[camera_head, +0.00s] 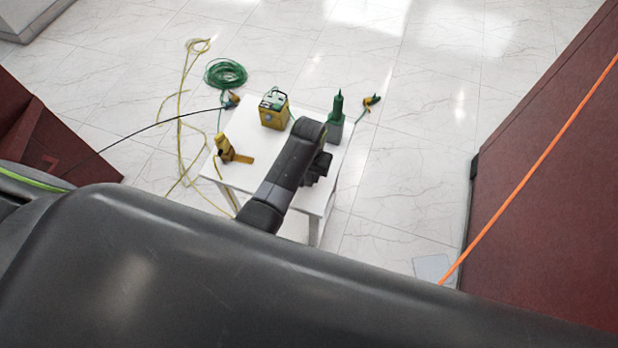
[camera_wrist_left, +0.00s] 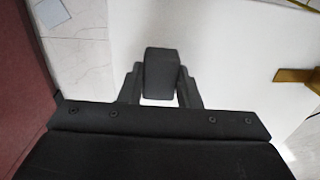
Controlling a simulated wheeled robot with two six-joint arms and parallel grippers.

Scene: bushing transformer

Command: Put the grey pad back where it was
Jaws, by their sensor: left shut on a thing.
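My left gripper (camera_head: 318,168) is over the right part of a white table (camera_head: 237,180) in the head view. In the left wrist view its two black fingers (camera_wrist_left: 160,82) are shut on a dark grey block, which I take as the grey pad (camera_wrist_left: 161,66). White table surface shows behind it there. In the head view the pad cannot be made out apart from the dark gripper. My right gripper is not in view.
A green cable coil (camera_head: 225,73) lies on the floor. A dark red cabinet (camera_head: 560,190) stands at right. A pale slab (camera_head: 433,268) lies beside it.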

